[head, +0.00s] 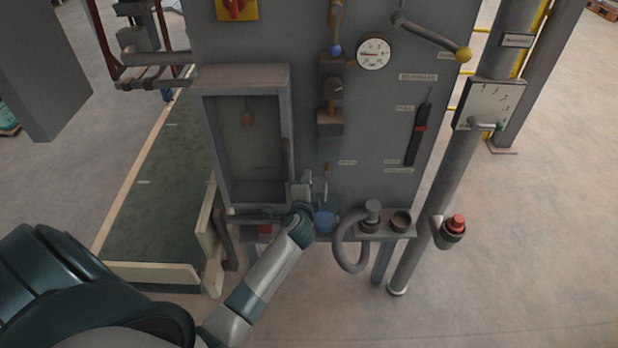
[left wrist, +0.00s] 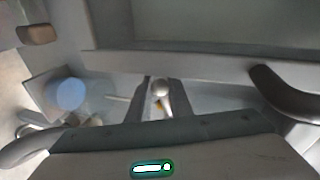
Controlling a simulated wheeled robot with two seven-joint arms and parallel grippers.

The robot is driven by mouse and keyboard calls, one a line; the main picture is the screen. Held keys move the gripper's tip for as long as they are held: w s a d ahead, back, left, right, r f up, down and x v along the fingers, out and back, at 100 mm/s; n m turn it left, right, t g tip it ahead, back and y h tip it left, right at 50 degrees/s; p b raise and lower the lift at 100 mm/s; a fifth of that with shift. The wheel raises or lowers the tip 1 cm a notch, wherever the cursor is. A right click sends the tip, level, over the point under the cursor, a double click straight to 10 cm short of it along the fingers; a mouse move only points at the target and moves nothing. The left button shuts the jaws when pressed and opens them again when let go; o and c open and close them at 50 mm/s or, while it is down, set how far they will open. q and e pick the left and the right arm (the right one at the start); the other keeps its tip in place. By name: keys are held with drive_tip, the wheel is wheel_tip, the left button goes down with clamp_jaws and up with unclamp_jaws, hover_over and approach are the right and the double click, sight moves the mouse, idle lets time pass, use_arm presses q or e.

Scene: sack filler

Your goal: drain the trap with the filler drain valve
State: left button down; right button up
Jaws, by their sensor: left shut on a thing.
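My left gripper (head: 307,187) reaches up to the lower front of the grey filler cabinet, just right of the windowed door. In the left wrist view its two fingers (left wrist: 160,95) are closed on a small pale round knob (left wrist: 160,87), with a bit of orange below it. This looks like the drain valve handle, but its label cannot be read. A blue round bowl (head: 325,218), perhaps the trap, sits just right of and below the gripper; it also shows in the left wrist view (left wrist: 70,93). The gripper partly hides this area. My right gripper is not in view.
A windowed door (head: 245,150) with a handle is left of the gripper. A grey hose (head: 345,245) hangs from a small shelf at right. A gauge (head: 373,54), a yellow-knobbed lever (head: 463,54) and a red button (head: 456,222) are further off. The floor in front is clear.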

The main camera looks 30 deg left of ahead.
use_arm(q)
drive_tip(key=shift+r+m+g+y+p, duration=0.4)
drive_tip(key=shift+r+m+y+p, duration=0.1)
drive_tip(key=shift+r+m+p, duration=0.55)
drive_tip(key=shift+a+f, duration=0.1)
drive_tip(key=shift+f, duration=0.05)
drive_tip(key=c, duration=1.6)
unclamp_jaws()
drive_tip(key=shift+s, duration=0.1)
drive_tip(key=b+v, duration=0.3)
drive_tip(key=v, duration=1.4)
drive_tip(key=shift+s+d+f, duration=0.1)
drive_tip(key=shift+d, duration=0.15)
